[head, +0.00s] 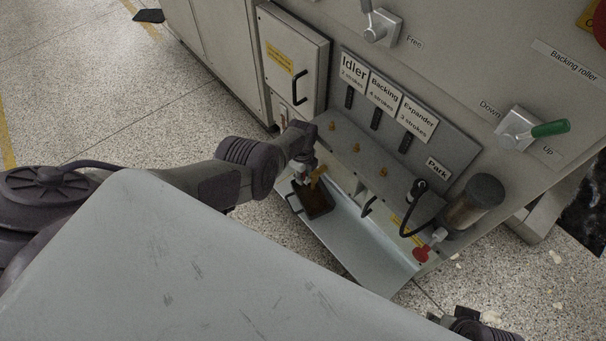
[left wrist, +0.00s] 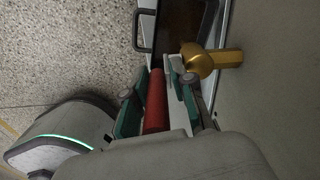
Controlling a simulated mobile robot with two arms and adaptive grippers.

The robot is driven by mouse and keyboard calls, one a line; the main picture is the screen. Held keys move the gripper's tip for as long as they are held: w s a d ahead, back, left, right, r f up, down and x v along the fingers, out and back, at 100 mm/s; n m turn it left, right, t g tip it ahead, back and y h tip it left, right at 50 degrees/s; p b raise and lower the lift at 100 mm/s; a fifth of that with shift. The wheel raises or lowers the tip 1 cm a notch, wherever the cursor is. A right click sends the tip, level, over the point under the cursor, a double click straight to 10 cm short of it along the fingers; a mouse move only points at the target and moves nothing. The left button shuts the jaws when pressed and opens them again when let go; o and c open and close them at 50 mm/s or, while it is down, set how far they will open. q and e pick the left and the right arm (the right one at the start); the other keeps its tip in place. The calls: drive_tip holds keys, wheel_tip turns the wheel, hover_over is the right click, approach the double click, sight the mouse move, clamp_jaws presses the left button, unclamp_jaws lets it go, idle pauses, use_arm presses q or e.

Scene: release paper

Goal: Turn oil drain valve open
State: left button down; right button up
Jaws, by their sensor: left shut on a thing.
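The oil drain valve shows a brass body (left wrist: 222,60) in the left wrist view and a red handle (left wrist: 155,105). In the head view its brass part (head: 317,177) sits low on the machine front, above a dark tray. My left gripper (left wrist: 160,95) is shut on the red handle, with a finger on either side of it. In the head view the left gripper (head: 308,168) is at the valve and its fingers hide most of the handle. Part of my right arm's end (head: 468,322) shows at the bottom right, away from the valve; its fingers cannot be made out.
The dark tray (head: 320,206) with a wire handle stands on a light metal ledge (head: 370,258) below the valve. A panel with levers and labels rises behind. A cylinder (head: 472,205) and a red knob (head: 421,254) are to the right. Open speckled floor lies left.

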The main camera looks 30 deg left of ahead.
use_arm(q)
drive_tip(key=c, duration=1.1)
unclamp_jaws()
drive_tip(key=shift+s+a+f, duration=0.25)
drive_tip(key=shift+s+a, duration=0.05)
drive_tip(key=shift+s, duration=0.25)
drive_tip(key=shift+w, duration=0.1)
drive_tip(key=shift+w+d+r, duration=0.15)
drive_tip(key=shift+w+r, duration=0.05)
drive_tip(key=shift+w, duration=0.05)
drive_tip(key=shift+w+r, duration=0.1)
drive_tip(key=shift+r, duration=0.6)
wheel_tip(320, 180, up, 10)
drive_tip(key=shift+r, duration=0.2)
